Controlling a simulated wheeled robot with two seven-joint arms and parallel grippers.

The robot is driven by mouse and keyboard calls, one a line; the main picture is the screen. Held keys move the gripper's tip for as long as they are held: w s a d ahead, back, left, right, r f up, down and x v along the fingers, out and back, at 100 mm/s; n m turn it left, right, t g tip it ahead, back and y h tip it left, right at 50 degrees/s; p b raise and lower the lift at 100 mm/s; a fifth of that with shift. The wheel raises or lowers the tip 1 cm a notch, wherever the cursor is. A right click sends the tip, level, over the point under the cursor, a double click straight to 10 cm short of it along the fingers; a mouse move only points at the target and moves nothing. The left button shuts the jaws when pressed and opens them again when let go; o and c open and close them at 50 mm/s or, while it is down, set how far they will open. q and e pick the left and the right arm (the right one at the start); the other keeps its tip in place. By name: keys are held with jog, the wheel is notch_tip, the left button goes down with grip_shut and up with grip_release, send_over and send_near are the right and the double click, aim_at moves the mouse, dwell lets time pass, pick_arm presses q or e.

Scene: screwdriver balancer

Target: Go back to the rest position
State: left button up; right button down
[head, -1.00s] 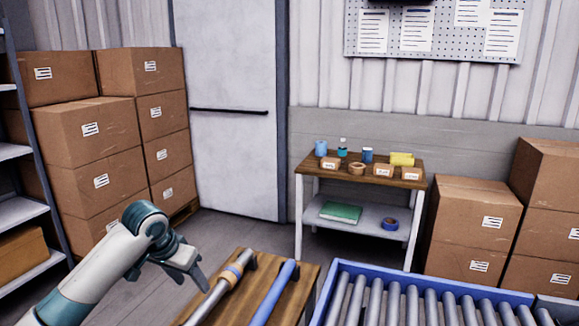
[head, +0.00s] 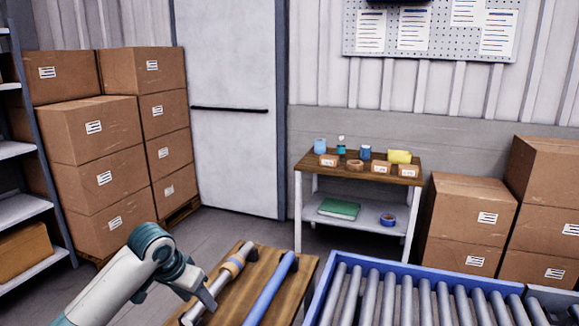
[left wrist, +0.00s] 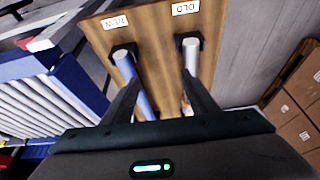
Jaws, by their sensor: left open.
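My left gripper (head: 207,298) is low over the left side of a wooden board (head: 290,300), by the grey rod. In the left wrist view its two fingers (left wrist: 162,98) are spread apart, with nothing seen held between them. The grey rod (head: 228,270) has a tan and blue band and also shows in the left wrist view (left wrist: 190,62), near the label OLD. A blue rod (head: 268,292) lies beside it; it shows in the left wrist view (left wrist: 140,95) near the label NEW. My right gripper is in neither view.
A blue-framed roller conveyor (head: 420,295) is to the right of the board. A small workbench (head: 375,170) stands behind, with stacked cartons (head: 105,145) at left and more cartons (head: 470,225) at right. A shelf rack (head: 22,205) is at the far left.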

pick_arm(q)
jog(key=s+d+f, duration=0.3)
jog(key=s+f, duration=0.6)
jog(key=s+d+f, duration=0.4)
jog(key=s+f, duration=0.4)
jog(key=s, duration=0.2)
jog(key=s+a+f+n+y, duration=0.1)
jog(key=s+a+f, duration=0.2)
jog(key=s, duration=0.9)
jog(key=s+a+f+n, duration=0.1)
jog(key=s+a+f, duration=0.15)
jog(key=s, duration=0.95)
jog(key=s+f+x, duration=0.1)
jog(key=s+x, duration=0.1)
jog(key=x, duration=0.9)
jog(key=s+x, duration=0.2)
jog(key=x, duration=0.8)
jog(key=s+f, duration=0.4)
jog(key=f, duration=0.5)
jog(key=s+f, duration=0.4)
jog(key=f, duration=0.6)
jog(key=shift+s+d+f+t, duration=0.15)
jog(key=shift+d+f+t, duration=0.05)
jog(key=shift+t, duration=0.2)
